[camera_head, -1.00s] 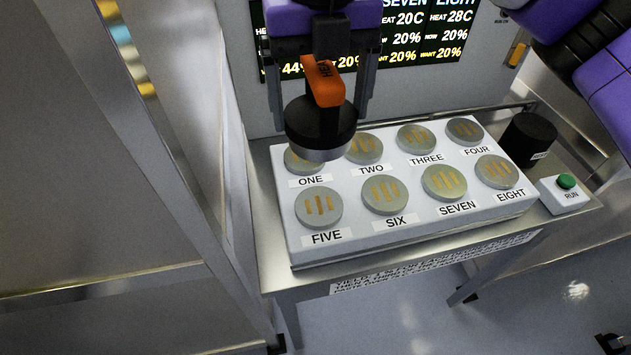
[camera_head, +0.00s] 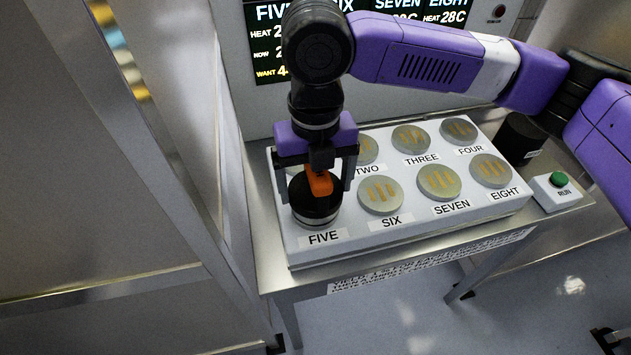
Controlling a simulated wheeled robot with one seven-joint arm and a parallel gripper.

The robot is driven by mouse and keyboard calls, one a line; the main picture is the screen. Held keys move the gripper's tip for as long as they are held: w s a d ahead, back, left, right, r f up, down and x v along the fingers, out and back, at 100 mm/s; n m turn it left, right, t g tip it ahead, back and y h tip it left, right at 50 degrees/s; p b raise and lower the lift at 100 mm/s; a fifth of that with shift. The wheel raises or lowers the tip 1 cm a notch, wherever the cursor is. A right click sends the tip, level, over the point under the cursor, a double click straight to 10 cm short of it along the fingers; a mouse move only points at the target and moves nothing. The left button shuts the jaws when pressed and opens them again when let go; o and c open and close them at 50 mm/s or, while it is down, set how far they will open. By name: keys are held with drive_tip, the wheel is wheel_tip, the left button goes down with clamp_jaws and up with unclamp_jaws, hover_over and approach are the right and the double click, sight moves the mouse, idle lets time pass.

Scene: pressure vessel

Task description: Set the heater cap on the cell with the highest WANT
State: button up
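The heater cap (camera_head: 314,212) is a round black cap with an orange handle (camera_head: 320,184). It sits over cell FIVE, at the front left of the white cell block (camera_head: 355,236), and hides that cell's disc. I cannot tell whether it rests fully on the cell. My gripper (camera_head: 318,185) is above it, with one finger on each side of the orange handle; whether they press on it is unclear. The display (camera_head: 262,45) shows FIVE's WANT starting with 4; my arm covers most other values. Cell ONE is largely hidden.
Cells TWO, THREE, FOUR, SIX (camera_head: 380,195), SEVEN (camera_head: 438,182) and EIGHT (camera_head: 490,171) are uncovered. A black cylinder (camera_head: 518,138) stands right of the block. The green RUN button (camera_head: 559,179) is on a white box at the table's right edge. A metal wall stands left.

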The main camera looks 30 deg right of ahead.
drive_tip(key=shift+f, duration=0.25)
drive_tip(key=shift+f, duration=0.1)
drive_tip(key=o, duration=1.9)
wheel_tip(320, 180, up, 12)
drive_tip(key=shift+r+b, duration=0.1)
drive_tip(key=shift+b, duration=0.4)
